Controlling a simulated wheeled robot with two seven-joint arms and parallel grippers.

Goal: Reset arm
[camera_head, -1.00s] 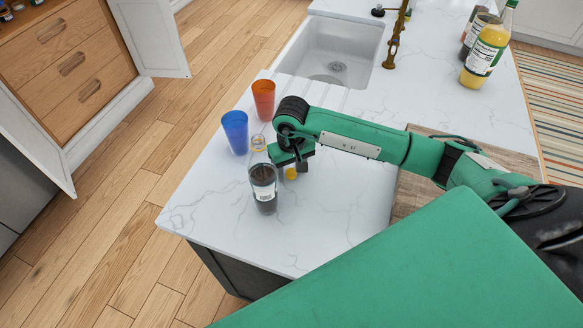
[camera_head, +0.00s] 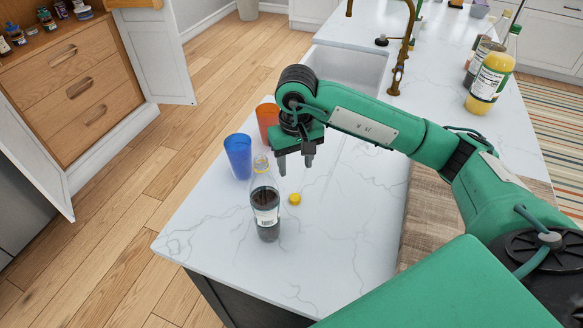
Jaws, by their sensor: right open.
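My right gripper (camera_head: 296,165) is open and empty, its fingers pointing down above the white countertop (camera_head: 345,222). A bottle of dark liquid (camera_head: 266,208) with a white label stands upright just below and left of the gripper, apart from it. A small yellow cap (camera_head: 295,199) lies on the counter beside the bottle, below the fingers. My left gripper is not in view.
A blue cup (camera_head: 238,157) and a partly hidden orange cup (camera_head: 267,121) stand behind the bottle. The sink (camera_head: 350,68) and brass faucet (camera_head: 401,55) lie farther back. Bottles, one with yellow liquid (camera_head: 489,82), stand at right. A wooden board (camera_head: 425,222) lies under my arm. The counter front is clear.

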